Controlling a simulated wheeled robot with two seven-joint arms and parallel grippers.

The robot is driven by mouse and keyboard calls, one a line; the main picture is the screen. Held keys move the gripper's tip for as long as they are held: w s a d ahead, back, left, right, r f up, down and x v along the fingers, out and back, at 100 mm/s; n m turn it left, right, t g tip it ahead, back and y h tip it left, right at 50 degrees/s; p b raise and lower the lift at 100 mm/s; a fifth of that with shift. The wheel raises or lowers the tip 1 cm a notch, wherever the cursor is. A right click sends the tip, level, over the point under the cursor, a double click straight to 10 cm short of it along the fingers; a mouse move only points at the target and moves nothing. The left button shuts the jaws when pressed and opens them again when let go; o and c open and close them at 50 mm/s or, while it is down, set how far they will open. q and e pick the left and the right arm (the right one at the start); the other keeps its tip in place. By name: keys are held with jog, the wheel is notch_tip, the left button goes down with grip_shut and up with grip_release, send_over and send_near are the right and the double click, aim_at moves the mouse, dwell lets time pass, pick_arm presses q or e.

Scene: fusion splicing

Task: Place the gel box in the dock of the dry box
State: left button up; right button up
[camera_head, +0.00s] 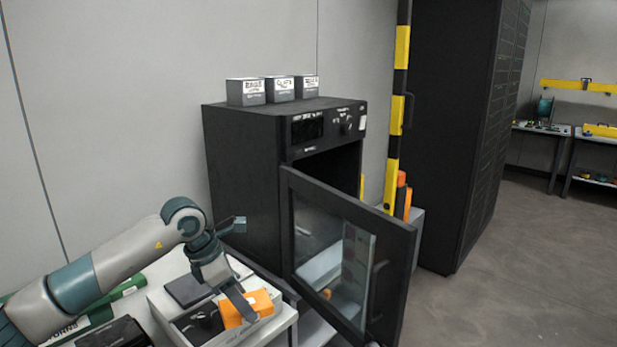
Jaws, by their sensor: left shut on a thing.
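My left gripper (240,302) reaches down over a white tray (163,304) at the lower left. It is shut on an orange box (260,304), which looks like the gel box; its label cannot be read. The box is at the tray's right part; whether it touches the tray floor cannot be told. A black cabinet (240,165), which seems to be the dry box, stands behind with its glass-windowed door (345,255) swung open. Its inside is mostly dark or hidden by the door, and I cannot make out a dock. My right gripper is not in view.
Three small grey labelled boxes (280,89) stand on the cabinet. A dark flat item (188,291) lies by the tray's back. A yellow-black striped post (398,110) and a tall black rack (455,120) stand to the right. Floor is free at right.

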pick_arm(q)
jog(key=s+f+m+g+y, duration=0.2)
jog(key=s+m+g, duration=0.1)
jog(key=s+m, duration=0.9)
jog(key=s+f+m+g+y, duration=0.2)
jog(key=s+m+g+y, duration=0.15)
jog(key=s+m, duration=0.85)
jog(key=shift+n+h, duration=0.4)
jog(key=shift+h, duration=0.25)
jog(key=shift+w+a+f, duration=0.1)
jog(key=shift+w+a, duration=0.15)
jog(key=shift+a, duration=0.7)
jog(key=shift+w+a+f, duration=0.1)
jog(key=shift+w+a, duration=0.2)
jog(key=shift+a, duration=0.65)
jog(key=shift+w+a+f, duration=0.1)
jog(key=shift+w+a, duration=0.15)
jog(key=shift+a, duration=0.7)
jog(key=shift+w+r, duration=0.1)
